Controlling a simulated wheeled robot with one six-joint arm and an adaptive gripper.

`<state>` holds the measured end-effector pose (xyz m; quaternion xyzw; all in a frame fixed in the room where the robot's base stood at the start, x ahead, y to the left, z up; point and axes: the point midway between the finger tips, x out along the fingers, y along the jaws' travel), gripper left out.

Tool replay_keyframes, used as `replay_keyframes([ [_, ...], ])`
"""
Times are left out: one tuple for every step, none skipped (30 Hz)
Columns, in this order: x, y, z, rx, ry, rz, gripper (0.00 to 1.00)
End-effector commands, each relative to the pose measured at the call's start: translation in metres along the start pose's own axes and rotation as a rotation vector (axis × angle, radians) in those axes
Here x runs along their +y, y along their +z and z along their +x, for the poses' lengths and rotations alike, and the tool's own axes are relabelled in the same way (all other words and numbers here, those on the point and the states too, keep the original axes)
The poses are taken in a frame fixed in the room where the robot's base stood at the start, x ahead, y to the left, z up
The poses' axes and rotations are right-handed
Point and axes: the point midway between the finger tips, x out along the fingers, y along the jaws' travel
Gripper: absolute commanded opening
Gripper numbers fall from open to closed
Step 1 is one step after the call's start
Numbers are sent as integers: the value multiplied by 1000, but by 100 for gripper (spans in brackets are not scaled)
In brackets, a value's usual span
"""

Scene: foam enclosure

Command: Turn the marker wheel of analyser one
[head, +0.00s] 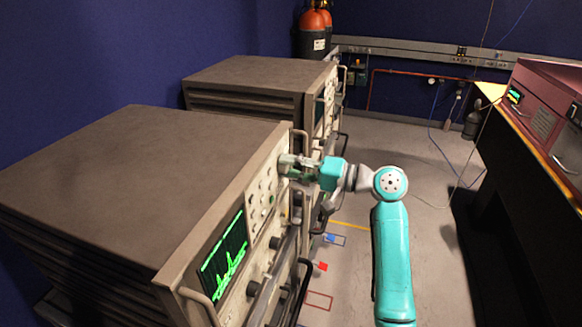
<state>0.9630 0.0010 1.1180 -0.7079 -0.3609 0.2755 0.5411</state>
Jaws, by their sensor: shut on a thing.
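A large grey-brown analyser (130,170) stands nearest on the left, its beige front panel facing right. Its screen (224,256) shows a green trace, and small buttons sit beside it. My gripper (287,164) is at the upper far end of this panel, shut on the marker wheel. The fingers hide the wheel, so its angle cannot be told. I see no label that says which analyser is number one.
A second similar analyser (245,75) stands behind the first. Metal handles (199,303) stick out from the near panel. A red instrument (545,95) sits on a dark bench at right. The grey floor (435,170) between is mostly clear, with coloured markings and thin cables.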

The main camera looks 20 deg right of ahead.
Motion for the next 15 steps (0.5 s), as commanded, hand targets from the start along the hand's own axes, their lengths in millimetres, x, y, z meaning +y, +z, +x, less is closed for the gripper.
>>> replay_keyframes([
  [1, 0, 0, -1, 1, -41, 6],
  [1, 0, 0, -1, 1, -69, 6],
  [1, 0, 0, -1, 1, -108, 6],
  [1, 0, 0, -1, 1, -136, 6],
  [1, 0, 0, -1, 1, -164, 6],
  [1, 0, 0, -1, 1, -202, 6],
  [1, 0, 0, -1, 1, -230, 6],
  [1, 0, 0, -1, 1, -258, 6],
  [2, 0, 0, -1, 1, -295, 6],
  [2, 0, 0, -1, 1, -322, 6],
  [2, 0, 0, -1, 1, -348, 6],
  [2, 0, 0, -2, 1, -383, 6],
  [2, 0, 0, -2, 1, -407, 6],
  [2, 0, 0, -2, 1, -431, 6],
  [2, 0, 0, -2, 1, -462, 6],
])
